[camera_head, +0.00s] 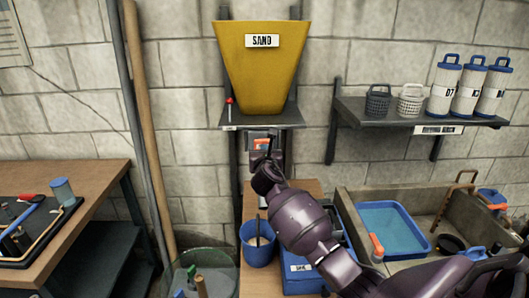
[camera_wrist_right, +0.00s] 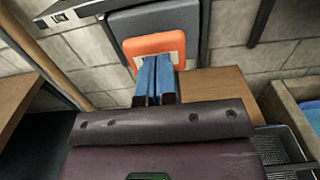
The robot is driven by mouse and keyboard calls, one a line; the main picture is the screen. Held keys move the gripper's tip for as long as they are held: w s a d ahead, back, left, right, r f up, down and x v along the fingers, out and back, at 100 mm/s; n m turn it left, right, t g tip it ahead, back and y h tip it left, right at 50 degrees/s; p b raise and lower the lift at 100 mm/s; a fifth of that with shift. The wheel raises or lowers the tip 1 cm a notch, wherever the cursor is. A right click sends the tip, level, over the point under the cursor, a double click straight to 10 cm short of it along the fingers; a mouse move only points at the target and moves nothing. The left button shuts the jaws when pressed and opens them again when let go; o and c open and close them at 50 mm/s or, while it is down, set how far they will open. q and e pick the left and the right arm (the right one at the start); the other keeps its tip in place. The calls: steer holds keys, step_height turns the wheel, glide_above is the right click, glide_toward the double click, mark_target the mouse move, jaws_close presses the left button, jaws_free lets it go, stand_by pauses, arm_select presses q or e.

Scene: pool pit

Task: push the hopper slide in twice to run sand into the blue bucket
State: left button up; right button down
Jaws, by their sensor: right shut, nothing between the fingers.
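The yellow hopper (camera_head: 261,85) with a SAND label is mounted on the block wall above a grey shelf. Below it is the slide's orange front (camera_head: 261,144); in the right wrist view it is an orange frame with a pale centre (camera_wrist_right: 155,43). My right gripper (camera_head: 270,152) is raised in front of it. Its blue fingers (camera_wrist_right: 157,65) are shut, empty, and overlap the lower part of the orange front; I cannot tell whether they touch. The blue bucket (camera_head: 258,254) stands upright below, left of my right arm, with a stick-like handle in it. My left gripper is out of view.
A wooden bench (camera_head: 60,170) with a tray stands at left. A glass-like bin (camera_head: 205,268) with tools is left of the bucket. A blue crate (camera_head: 300,280) is partly behind my arm. A stone basin (camera_head: 352,200) with a blue tray is at right, below a wall shelf (camera_head: 420,114).

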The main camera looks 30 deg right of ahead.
mark_target(262, 135)
steer(key=shift+w+d, duration=0.1)
steer(key=shift+w, duration=0.05)
steer(key=shift+w+d, duration=0.15)
steer(key=shift+w, duration=0.15)
steer(key=x, duration=0.4)
steer(key=shift+w+d, duration=0.1)
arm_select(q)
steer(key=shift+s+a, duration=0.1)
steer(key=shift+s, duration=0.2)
arm_select(e)
steer(key=shift+r, duration=0.2)
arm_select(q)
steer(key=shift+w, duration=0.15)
arm_select(e)
steer(key=shift+d+r, duration=0.1)
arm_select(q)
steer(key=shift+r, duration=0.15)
